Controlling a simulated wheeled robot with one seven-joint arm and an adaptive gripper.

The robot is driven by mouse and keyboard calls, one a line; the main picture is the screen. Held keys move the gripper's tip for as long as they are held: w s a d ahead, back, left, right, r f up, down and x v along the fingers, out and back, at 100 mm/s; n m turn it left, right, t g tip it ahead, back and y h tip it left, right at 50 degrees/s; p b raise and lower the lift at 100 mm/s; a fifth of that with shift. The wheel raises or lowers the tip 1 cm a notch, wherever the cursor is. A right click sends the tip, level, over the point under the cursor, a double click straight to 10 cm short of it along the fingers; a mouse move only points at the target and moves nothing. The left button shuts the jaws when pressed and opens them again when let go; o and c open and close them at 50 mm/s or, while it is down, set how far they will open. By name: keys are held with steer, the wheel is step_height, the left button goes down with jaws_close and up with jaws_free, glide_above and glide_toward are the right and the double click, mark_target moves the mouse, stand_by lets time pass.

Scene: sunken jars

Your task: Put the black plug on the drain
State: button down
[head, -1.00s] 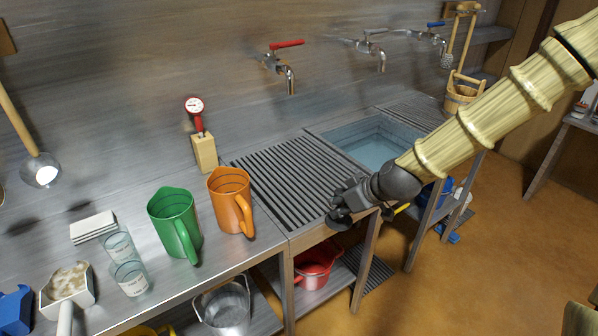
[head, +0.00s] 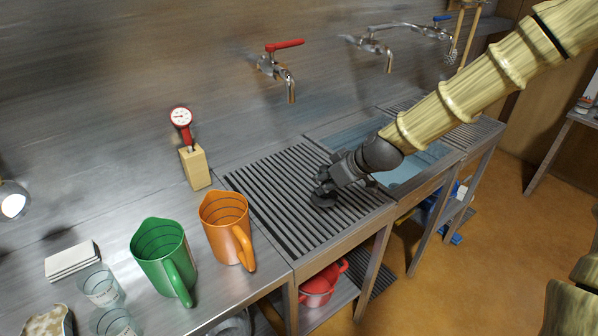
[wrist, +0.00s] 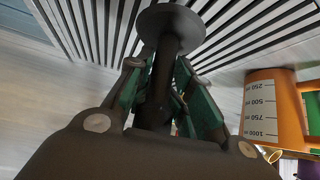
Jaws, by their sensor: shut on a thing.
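The black plug (wrist: 170,28) shows in the wrist view as a dark round disc on a stem. My gripper (wrist: 160,75) is shut on the stem, with the green-lined fingers on either side of it. In the head view my gripper (head: 328,184) is over the ribbed draining board, left of the sink, with the dark plug (head: 322,200) at its lower end. I cannot tell whether the plug touches the ribs. The sink (head: 405,172) holds pale blue water and is partly hidden by my arm. The drain cannot be made out.
The ribbed draining board (head: 278,200) is otherwise clear. An orange jug (head: 224,230) and a green jug (head: 163,262) stand to its left, with a gauge on a wooden block (head: 194,165) behind. Taps (head: 284,72) stick out from the back wall. A red pot (head: 318,288) sits below.

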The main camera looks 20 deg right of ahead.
steer(key=w+a, duration=0.1)
steer(key=w, duration=0.3)
steer(key=w+a+p, duration=0.1)
steer(key=w, duration=0.2)
steer(key=w+a+f+p, duration=0.1)
steer(key=w, duration=0.3)
steer(key=shift+w+f, duration=0.1)
steer(key=shift+w, duration=0.2)
steer(key=shift+f+p, duration=0.65)
steer(key=shift+f, duration=1.15)
steer(key=shift+f, duration=0.2)
steer(key=c, duration=1.1)
jaws_free()
steer(key=shift+r, duration=0.1)
steer(key=shift+r, duration=0.2)
steer(key=b+v, duration=0.1)
steer(key=v, duration=1.1)
